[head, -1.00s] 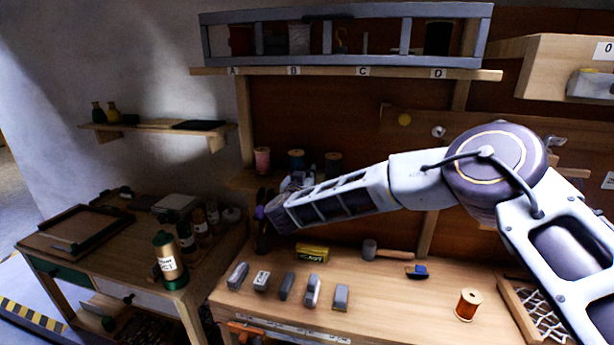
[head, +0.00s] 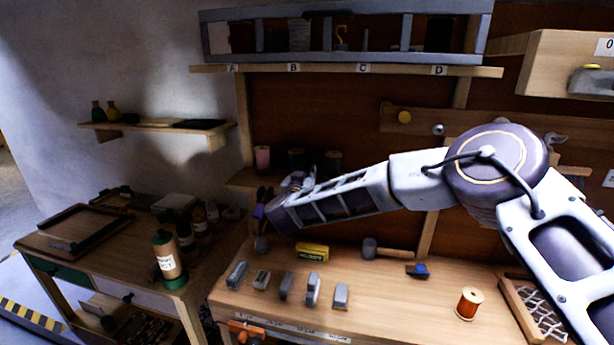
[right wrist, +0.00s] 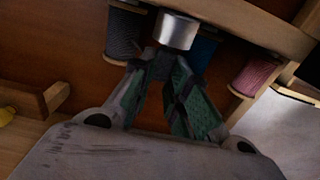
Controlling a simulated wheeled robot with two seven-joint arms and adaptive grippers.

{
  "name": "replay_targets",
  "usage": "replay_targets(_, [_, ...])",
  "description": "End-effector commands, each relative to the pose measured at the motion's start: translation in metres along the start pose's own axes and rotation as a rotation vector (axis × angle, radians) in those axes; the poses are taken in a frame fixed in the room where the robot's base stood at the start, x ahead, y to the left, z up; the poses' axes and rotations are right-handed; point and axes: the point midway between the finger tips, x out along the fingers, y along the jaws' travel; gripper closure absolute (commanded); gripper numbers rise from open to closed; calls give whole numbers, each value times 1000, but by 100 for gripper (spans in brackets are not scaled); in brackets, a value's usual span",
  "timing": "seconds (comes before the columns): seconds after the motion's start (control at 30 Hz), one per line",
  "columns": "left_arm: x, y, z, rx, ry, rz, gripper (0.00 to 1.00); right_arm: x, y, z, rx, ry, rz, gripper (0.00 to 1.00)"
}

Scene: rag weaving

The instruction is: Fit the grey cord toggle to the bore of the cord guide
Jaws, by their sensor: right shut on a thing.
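In the head view my right gripper (head: 297,182) is mostly hidden behind my wrist, in front of the spool shelf; I cannot make out the toggle there. I cannot surely pick out the cord guide or its bore. My left gripper is out of view.
Behind the toggle stand a grey spool (right wrist: 123,35), a blue spool (right wrist: 203,50) and a pink spool (right wrist: 256,75). Several grey blocks (head: 285,286), a yellow box (head: 312,252), a mallet (head: 390,253) and an orange spool (head: 468,304) are on the bench (head: 400,310). Its front middle is clear.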

Motion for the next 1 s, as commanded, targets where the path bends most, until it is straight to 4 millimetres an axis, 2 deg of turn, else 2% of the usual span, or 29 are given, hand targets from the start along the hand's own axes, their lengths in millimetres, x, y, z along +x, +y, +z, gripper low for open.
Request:
replay_targets(0.4, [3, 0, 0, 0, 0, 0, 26, 0, 0, 2, 0, 0, 0, 98])
replay_targets(0.43, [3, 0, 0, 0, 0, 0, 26, 0, 0, 2, 0, 0, 0, 81])
replay_targets(0.6, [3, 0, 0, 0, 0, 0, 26, 0, 0, 2, 0, 0, 0, 59])
replay_targets(1.0, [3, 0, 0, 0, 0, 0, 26, -2, 0, 2, 0, 0, 0, 58])
